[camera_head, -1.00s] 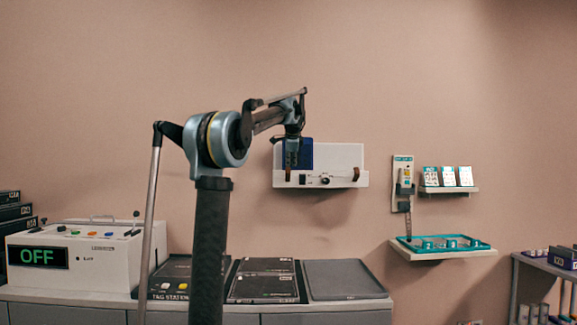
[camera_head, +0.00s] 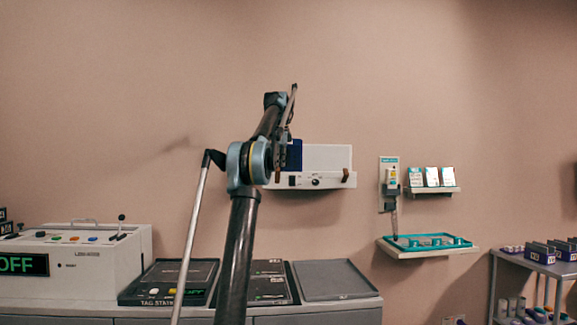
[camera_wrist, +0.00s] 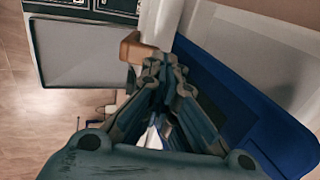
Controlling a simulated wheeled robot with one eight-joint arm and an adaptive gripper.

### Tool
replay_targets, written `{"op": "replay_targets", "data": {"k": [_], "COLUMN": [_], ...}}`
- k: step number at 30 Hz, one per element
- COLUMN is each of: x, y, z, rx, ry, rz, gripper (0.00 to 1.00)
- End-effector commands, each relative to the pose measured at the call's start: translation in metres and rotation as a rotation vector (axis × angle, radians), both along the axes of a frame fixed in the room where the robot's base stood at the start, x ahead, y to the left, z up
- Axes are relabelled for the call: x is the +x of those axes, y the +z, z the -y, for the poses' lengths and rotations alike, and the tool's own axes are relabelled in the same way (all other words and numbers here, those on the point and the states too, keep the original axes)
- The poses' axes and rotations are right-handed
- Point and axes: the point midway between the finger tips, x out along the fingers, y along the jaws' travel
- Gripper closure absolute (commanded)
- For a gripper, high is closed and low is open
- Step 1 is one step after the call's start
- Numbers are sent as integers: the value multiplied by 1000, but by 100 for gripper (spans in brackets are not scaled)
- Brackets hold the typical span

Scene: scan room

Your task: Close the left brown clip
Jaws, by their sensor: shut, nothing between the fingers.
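A white wall unit (camera_head: 327,180) with a tall back plate carries a dark blue sheet (camera_head: 294,155) at its left end. Its right brown clip (camera_head: 346,175) shows at the right end of the ledge. The left end of the ledge is largely hidden behind my gripper (camera_head: 279,178). In the wrist view, a brown clip (camera_wrist: 133,46), apparently the left one, is just beyond the fingertips of my gripper (camera_wrist: 162,62). The fingers are shut and empty, and overlap its edge in the picture; I cannot tell whether they touch. The blue sheet (camera_wrist: 240,105) lies close beside the fingers.
Below is a counter with a grey tray (camera_head: 332,281), black trays (camera_head: 268,290) and a white machine (camera_head: 100,255) reading OFF. Right of the wall unit are a wall device (camera_head: 389,185), a shelf with cards (camera_head: 430,190) and a teal tray (camera_head: 400,244). The wall between is clear.

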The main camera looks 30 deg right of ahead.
Motion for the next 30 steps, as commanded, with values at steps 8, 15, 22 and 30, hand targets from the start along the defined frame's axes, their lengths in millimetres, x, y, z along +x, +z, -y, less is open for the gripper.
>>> {"op": "replay_targets", "data": {"k": [8, 15, 22, 30], "x": [6, 4, -3, -6], "y": [0, -1, -6, -8], "z": [-5, -8, -12, -13], "rx": [-2, -1, -1, -2], "ry": [6, 10, 10, 10], "rz": [4, 5, 5, 6], "gripper": [100, 100, 100, 100]}}
